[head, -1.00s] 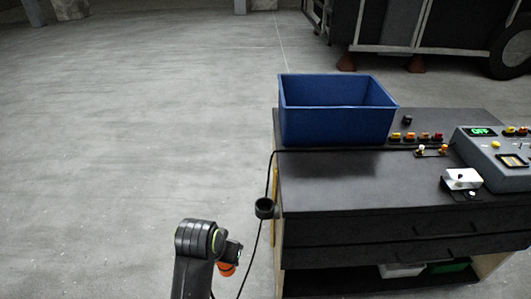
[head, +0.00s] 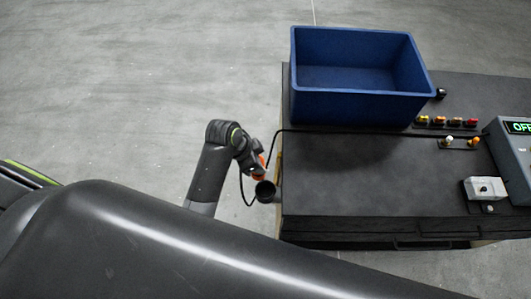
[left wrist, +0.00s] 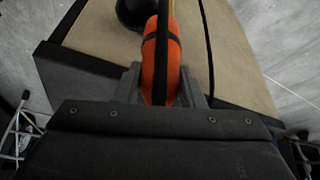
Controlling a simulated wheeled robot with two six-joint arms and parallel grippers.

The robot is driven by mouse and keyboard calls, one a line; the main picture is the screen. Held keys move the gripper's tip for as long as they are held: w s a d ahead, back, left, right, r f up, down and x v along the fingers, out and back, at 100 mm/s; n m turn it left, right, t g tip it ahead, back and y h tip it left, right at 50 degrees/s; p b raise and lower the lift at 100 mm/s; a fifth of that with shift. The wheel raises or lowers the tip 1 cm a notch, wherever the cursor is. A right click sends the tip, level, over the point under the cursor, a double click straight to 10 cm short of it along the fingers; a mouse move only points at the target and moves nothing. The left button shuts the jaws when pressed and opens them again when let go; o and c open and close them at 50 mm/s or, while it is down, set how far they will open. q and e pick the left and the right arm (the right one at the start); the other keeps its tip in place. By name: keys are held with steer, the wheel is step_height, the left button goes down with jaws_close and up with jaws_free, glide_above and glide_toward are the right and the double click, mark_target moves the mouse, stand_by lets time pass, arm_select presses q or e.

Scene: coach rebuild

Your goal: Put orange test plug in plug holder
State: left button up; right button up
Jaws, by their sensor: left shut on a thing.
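The orange test plug (head: 261,169) is in my left gripper (head: 254,168), beside the left side of the workbench. In the left wrist view the orange plug (left wrist: 153,58) sits between the two fingers of the left gripper (left wrist: 160,88), which are shut on it; a black cable runs over it. The plug holder is a black round cup (head: 265,191) fixed at the bench's left side, just below and close to the plug. A dark round shape, likely the holder (left wrist: 133,12), shows at the top of the left wrist view. I cannot tell whether plug and holder touch. My right gripper is out of view.
A blue bin (head: 360,108) stands on the dark workbench top (head: 350,175). A black cable (head: 330,131) runs across the bench and down its left side. A grey test box (head: 512,160) and a white switch box (head: 484,188) are at right. The floor at left is clear.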

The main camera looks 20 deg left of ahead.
mark_target(258, 177)
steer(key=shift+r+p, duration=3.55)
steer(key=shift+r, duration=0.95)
arm_select(q)
steer(key=d+f+m+b, duration=0.1)
steer(key=m, duration=0.1)
steer(key=s+d+f+m+g+b, duration=0.1)
steer(key=m+b, duration=0.1)
steer(key=s+d+f+m+g+h+b, duration=0.1)
steer(key=f+m, duration=0.1)
steer(key=shift+s+d+m+b, duration=0.1)
steer(key=shift+m+b, duration=0.2)
steer(key=shift+m, duration=0.1)
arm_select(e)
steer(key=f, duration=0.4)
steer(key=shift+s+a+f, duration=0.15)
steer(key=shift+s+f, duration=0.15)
arm_select(q)
steer(key=shift+r, duration=0.1)
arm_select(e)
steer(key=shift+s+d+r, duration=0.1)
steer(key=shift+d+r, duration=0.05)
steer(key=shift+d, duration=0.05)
arm_select(q)
steer(key=shift+f+p, duration=0.2)
steer(key=shift+p, duration=0.25)
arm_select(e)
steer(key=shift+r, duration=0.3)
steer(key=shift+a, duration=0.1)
